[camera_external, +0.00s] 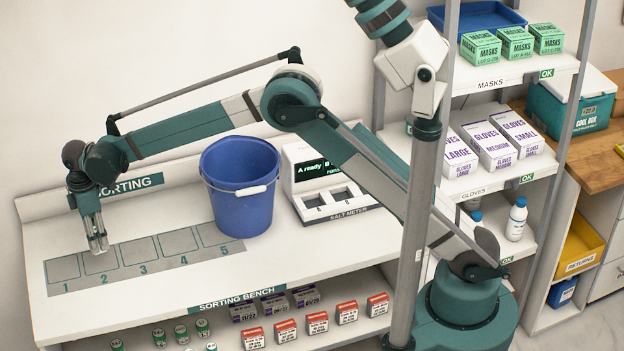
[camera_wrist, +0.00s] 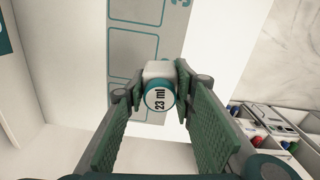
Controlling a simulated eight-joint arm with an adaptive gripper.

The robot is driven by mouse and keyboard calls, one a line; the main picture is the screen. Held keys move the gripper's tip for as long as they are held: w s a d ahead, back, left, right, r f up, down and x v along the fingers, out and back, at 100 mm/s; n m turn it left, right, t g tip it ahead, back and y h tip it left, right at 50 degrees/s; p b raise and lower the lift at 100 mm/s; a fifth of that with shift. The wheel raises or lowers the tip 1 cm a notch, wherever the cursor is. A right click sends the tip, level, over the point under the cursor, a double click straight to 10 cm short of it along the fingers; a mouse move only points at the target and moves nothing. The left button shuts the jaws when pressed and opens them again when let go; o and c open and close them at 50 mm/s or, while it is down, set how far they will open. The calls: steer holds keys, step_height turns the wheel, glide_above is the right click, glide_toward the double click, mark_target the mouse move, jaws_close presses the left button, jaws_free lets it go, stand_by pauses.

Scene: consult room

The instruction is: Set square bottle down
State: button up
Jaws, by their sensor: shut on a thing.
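In the wrist view the square bottle (camera_wrist: 160,72) is white, with a round teal-rimmed cap marked "23 ml" facing the camera. My gripper (camera_wrist: 161,88) is shut on it, with one green-padded finger on each side. In the external view my gripper (camera_external: 98,246) points down at the left part of the sorting bench (camera_external: 130,222), around the squares marked 1 and 2. The bottle is mostly hidden by the fingers there. I cannot tell whether its base touches the bench.
A grey strip (camera_external: 180,243) with numbered squares lies along the bench; squares 3 to 5 are empty. A blue bucket (camera_external: 240,205) and a salt meter (camera_external: 320,182) stand to the right. Small boxes (camera_external: 317,321) and vials fill the shelf below.

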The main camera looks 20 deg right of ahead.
steer(key=w+d+m, duration=0.1)
steer(key=w+d, duration=1.3)
steer(key=shift+r+m, duration=0.15)
steer(key=shift+m, duration=0.15)
steer(key=shift+f, duration=3.15)
steer(key=shift+f, duration=1.85)
steer(key=shift+f, duration=0.15)
steer(key=o, duration=0.4)
steer(key=shift+c, duration=0.2)
steer(key=o, duration=0.5)
steer(key=shift+c, duration=0.2)
